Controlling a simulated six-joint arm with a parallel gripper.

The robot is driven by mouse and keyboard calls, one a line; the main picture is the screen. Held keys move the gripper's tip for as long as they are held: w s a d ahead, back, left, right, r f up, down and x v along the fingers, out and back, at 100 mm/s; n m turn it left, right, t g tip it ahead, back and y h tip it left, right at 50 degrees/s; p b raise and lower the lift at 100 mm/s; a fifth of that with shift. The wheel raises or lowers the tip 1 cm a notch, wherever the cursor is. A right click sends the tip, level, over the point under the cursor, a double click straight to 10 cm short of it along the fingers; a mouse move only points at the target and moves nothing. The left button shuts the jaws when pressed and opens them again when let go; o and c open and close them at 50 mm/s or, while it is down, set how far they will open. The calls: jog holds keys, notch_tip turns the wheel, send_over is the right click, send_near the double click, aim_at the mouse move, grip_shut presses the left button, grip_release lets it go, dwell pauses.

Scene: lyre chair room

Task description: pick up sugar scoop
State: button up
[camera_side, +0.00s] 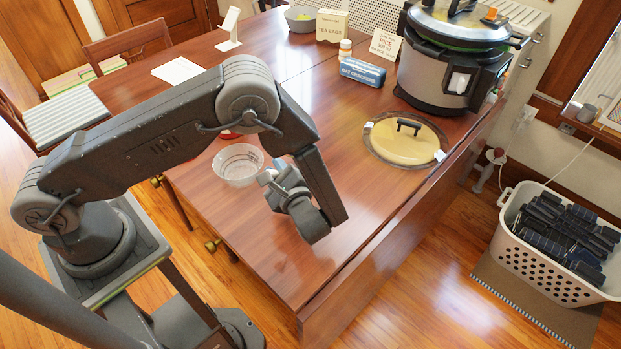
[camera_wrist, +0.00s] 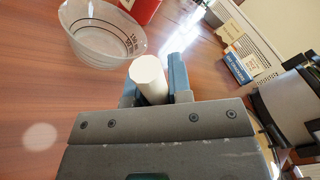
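My gripper (camera_side: 272,182) hangs low over the near part of the wooden table, just right of a clear bowl. In the wrist view its dark blue fingers (camera_wrist: 156,84) have a pale, faceted, cylinder-like thing (camera_wrist: 149,76) between them. It lies close against the right finger and overlaps the left one. Its lower part is hidden behind the gripper body. I cannot tell whether it is the sugar scoop's handle, or whether the fingers are pressed on it. No scoop shape is clear in either view.
The clear bowl (camera_side: 238,164) with dark markings stands just left of my gripper. A red thing (camera_wrist: 143,8) is behind it. A large cooker (camera_side: 440,78) and an oat crackers box (camera_side: 362,72) stand farther back. The table's front corner is bare.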

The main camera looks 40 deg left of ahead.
grip_shut()
